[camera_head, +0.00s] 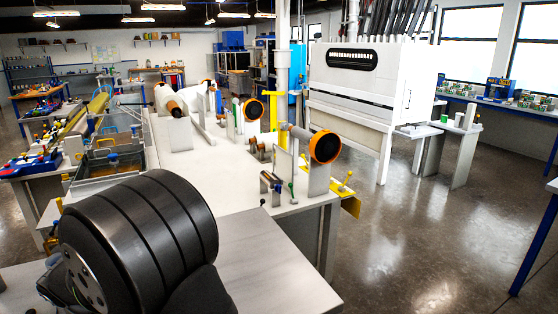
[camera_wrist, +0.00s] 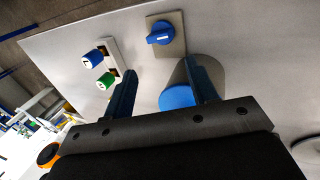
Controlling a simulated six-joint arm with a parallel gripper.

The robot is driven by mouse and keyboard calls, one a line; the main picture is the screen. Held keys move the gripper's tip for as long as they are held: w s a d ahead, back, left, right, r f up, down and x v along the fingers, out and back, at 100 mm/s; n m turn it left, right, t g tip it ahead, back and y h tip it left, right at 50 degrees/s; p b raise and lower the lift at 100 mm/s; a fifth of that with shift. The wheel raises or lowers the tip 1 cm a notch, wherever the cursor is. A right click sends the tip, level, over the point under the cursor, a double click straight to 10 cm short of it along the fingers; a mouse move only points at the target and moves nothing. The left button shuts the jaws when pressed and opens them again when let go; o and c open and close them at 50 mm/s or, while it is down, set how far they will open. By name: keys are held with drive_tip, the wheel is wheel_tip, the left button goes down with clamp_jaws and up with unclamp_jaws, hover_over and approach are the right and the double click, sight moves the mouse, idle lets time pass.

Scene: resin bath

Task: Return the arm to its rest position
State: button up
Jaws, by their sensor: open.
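My gripper (camera_wrist: 161,68) shows in the wrist view with its two dark fingers spread apart. It is open, and I see nothing held between the fingers. A light panel lies beyond the fingertips. On it are a blue rotary knob (camera_wrist: 160,36) on a grey plate, and a blue button (camera_wrist: 92,59) and a green button (camera_wrist: 105,81) on a pale strip. A grey cylinder with a blue end (camera_wrist: 178,97) shows partly behind the right finger; I cannot tell its distance. In the head view a dark arm part of mine fills the lower left, and the gripper is not visible.
In the head view a long white bench (camera_head: 215,170) carries rollers with orange rims, including one at its right end (camera_head: 326,147). A glass-sided bath (camera_head: 107,165) stands at left. A large white cabinet (camera_head: 366,75) is behind. The floor at right (camera_head: 430,230) is clear.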

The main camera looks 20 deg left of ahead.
drive_tip(key=shift+w+d+f+y, duration=0.2)
drive_tip(key=shift+f+y, duration=0.25)
drive_tip(key=shift+w+d+f+y, duration=0.2)
drive_tip(key=shift+f+y, duration=0.25)
wheel_tip(320, 180, up, 14)
drive_tip(key=d+g+y, duration=0.1)
drive_tip(key=d+g, duration=0.1)
drive_tip(key=g, duration=0.1)
drive_tip(key=shift+n, duration=0.4)
drive_tip(key=f, duration=1.7)
drive_tip(key=shift+s+d, duration=0.2)
drive_tip(key=shift+s, duration=0.15)
drive_tip(key=c, duration=1)
